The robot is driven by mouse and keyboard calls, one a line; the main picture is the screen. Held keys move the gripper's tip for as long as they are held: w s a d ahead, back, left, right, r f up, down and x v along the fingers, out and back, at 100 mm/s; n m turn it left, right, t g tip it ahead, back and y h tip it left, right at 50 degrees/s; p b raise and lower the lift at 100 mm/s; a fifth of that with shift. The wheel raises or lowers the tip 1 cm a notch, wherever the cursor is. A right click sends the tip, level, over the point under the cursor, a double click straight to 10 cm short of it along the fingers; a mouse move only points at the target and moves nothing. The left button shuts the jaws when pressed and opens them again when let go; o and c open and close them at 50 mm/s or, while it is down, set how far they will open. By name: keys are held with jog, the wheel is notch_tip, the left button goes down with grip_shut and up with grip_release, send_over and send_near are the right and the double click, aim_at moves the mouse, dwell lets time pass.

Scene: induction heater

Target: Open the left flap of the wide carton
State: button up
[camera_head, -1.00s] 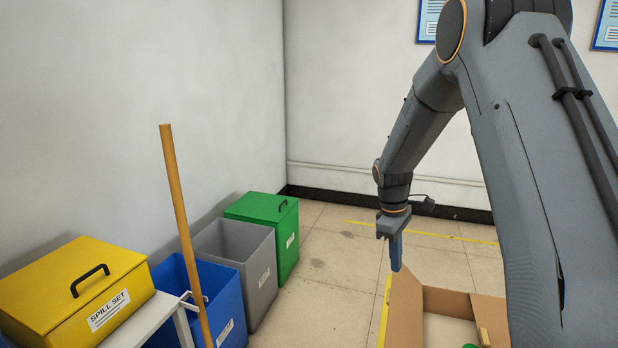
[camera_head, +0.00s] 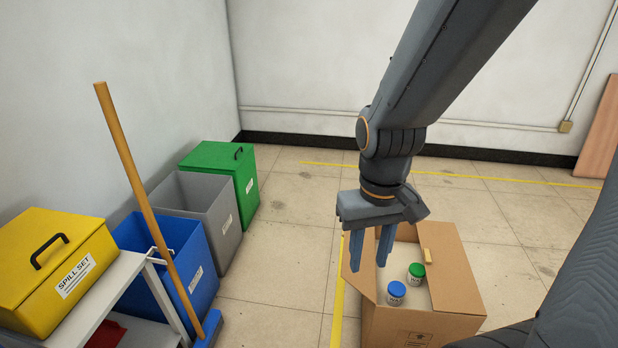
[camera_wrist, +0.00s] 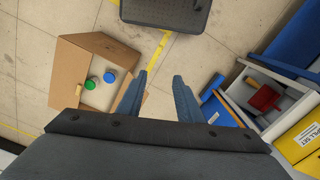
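The wide carton (camera_head: 430,329) stands on the floor at lower right in the head view and at left in the wrist view (camera_wrist: 65,75). Its top is open in the middle and shows two jars inside. The left flap (camera_head: 358,287) is raised at the carton's left side; in the wrist view the flap (camera_wrist: 131,98) lies right beside one finger. My gripper (camera_head: 368,267) points down over this flap, its blue fingers apart and nothing between them; it also shows in the wrist view (camera_wrist: 160,75). Whether a finger touches the flap I cannot tell.
Inside the carton are a blue-lidded jar (camera_head: 396,293) and a green-lidded jar (camera_head: 416,272). At left stand a yellow spill box (camera_head: 50,262) on a shelf, a broom (camera_head: 135,175), and blue (camera_head: 197,262), grey (camera_head: 222,225) and green bins (camera_head: 243,190). Floor between bins and carton is clear.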

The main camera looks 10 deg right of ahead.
jog(key=w+d+f+n+t+h+b, duration=0.1)
jog(key=w+d+f+n+h+b, duration=0.1)
jog(key=w+f+n+b, duration=0.3)
jog(key=w+d+f+n+t+h+b, duration=0.1)
jog(key=w+f+n+h+b, duration=0.3)
jog(key=w+f+n, duration=0.6)
jog(key=w+d+f+n+t+h+b, duration=0.1)
jog(key=w+d+f+n+h+b, duration=0.1)
jog(key=w+f+n+b, duration=0.5)
jog(key=shift+w+d+f+n+h, duration=0.15)
jog(key=shift+w+n+h, duration=0.1)
jog(key=shift+w+n, duration=0.6)
jog(key=shift+w+d+f+n+h, duration=0.15)
jog(key=shift+w+n, duration=0.3)
jog(key=shift+n, duration=0.85)
jog(key=shift+w+d+f+n+h, duration=0.15)
jog(key=shift+w+n+h, duration=0.15)
jog(key=shift+w+n, duration=0.55)
jog(key=w+a+f+n+t+b, duration=0.3)
jog(key=w+a+f+n+t, duration=0.1)
jog(key=w+n, duration=0.4)
jog(key=b+x, duration=0.1)
jog(key=x, duration=0.7)
jog(key=shift+s+d, duration=0.1)
jog(key=shift+r, duration=0.1)
grip_shut()
